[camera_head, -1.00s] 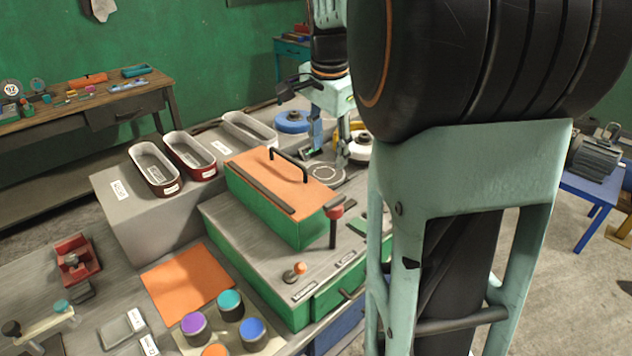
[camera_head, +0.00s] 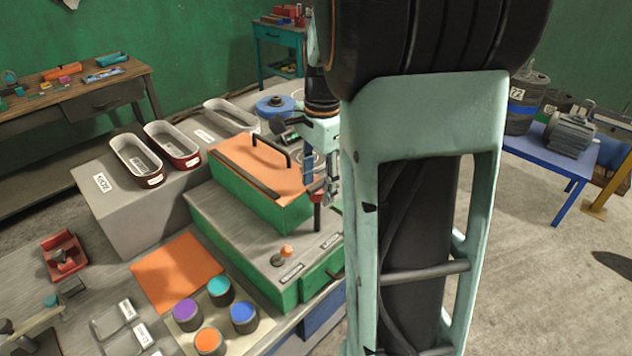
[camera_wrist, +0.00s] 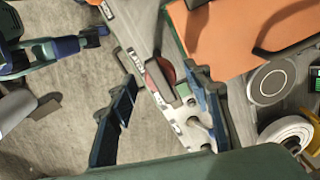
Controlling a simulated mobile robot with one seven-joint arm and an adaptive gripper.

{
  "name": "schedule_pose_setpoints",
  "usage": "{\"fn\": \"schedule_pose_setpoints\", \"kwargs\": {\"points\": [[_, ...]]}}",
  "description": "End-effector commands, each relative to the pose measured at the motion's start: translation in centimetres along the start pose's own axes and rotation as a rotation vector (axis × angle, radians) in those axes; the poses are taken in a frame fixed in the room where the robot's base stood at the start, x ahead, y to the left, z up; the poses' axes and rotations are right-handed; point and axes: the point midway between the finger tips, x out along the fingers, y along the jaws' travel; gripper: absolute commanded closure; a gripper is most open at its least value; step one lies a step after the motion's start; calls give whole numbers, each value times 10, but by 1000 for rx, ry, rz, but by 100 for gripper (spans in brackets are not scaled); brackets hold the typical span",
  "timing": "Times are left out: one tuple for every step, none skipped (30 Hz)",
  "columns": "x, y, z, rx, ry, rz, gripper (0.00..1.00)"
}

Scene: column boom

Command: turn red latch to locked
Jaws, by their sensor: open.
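The red latch (camera_head: 317,196) stands on a dark post at the right side of the green-sided bench unit (camera_head: 240,230). In the wrist view the red latch (camera_wrist: 161,76) shows from above as a round red knob with a grey bar, beside white label plates (camera_wrist: 134,60). My gripper (camera_head: 327,178) is open above the latch in the head view. In the wrist view my gripper (camera_wrist: 160,68) has one finger on each side of the latch, with gaps visible. Contact is not apparent. My arm hides part of the unit's right side.
An orange-topped green box (camera_head: 262,170) with a black handle stands close left of the latch. A small orange-topped knob (camera_head: 283,254) stands in front. Several colored round caps (camera_head: 210,313) are at the lower left. A blue table (camera_head: 560,160) with a motor is at the right.

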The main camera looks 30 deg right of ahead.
Motion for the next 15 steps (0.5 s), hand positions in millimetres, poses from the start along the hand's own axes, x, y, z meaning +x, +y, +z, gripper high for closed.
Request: {"fn": "schedule_pose_setpoints", "kwargs": {"points": [[3, 0, 0, 0, 0, 1, 55], [4, 0, 0, 0, 0, 0, 55], [4, 0, 0, 0, 0, 0, 55], [5, 0, 0, 0, 1, -1, 55], [5, 0, 0, 0, 1, -1, 55], [5, 0, 0, -1, 1, -1, 55], [5, 0, 0, -1, 1, -1, 55], [5, 0, 0, -1, 1, -1, 55], [5, 0, 0, -1, 1, -1, 55], [5, 0, 0, -1, 1, -1, 55], [5, 0, 0, -1, 1, -1, 57], [5, 0, 0, -1, 1, -1, 61], [5, 0, 0, -1, 1, -1, 64], [5, 0, 0, -1, 1, -1, 68], [5, 0, 0, -1, 1, -1, 72]]}}
